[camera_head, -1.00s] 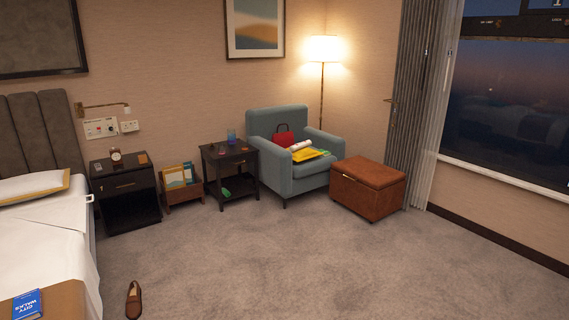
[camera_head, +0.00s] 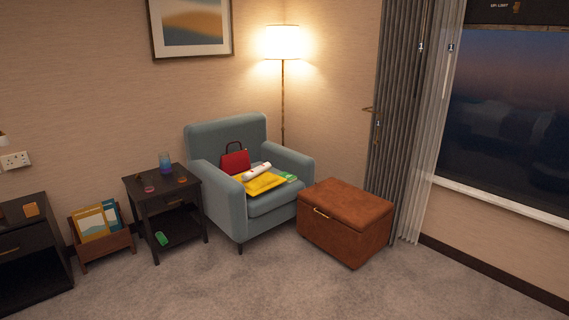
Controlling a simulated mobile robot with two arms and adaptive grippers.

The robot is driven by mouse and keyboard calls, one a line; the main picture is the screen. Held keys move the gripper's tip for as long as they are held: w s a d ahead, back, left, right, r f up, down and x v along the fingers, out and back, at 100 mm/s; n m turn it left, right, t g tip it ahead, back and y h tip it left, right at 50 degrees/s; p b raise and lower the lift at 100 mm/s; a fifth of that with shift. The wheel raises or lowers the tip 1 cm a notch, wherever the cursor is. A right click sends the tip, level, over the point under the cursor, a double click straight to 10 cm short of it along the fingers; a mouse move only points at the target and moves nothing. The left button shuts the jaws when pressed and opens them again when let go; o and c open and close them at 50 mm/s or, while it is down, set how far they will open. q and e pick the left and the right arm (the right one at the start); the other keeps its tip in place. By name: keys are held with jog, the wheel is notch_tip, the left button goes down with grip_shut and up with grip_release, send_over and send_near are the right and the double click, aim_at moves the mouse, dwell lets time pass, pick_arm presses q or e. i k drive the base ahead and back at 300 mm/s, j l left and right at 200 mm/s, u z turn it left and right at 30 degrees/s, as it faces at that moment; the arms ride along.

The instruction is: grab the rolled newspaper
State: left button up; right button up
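A white rolled object, which looks like the rolled newspaper (camera_head: 257,171), lies on the seat of the blue-grey armchair (camera_head: 226,207). It rests on or against a yellow flat item (camera_head: 262,184), in front of a red handbag (camera_head: 234,162). A small green item (camera_head: 291,178) lies at the right of the yellow one. Neither of my grippers is in view.
A brown leather ottoman (camera_head: 345,222) stands close at the armchair's right front. A dark side table (camera_head: 165,194) with small items is at its left, beside a magazine box (camera_head: 104,245). A floor lamp (camera_head: 283,95) stands behind. The carpet (camera_head: 270,285) in front is clear.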

aim_at(256, 172)
jog(key=i, duration=2.5)
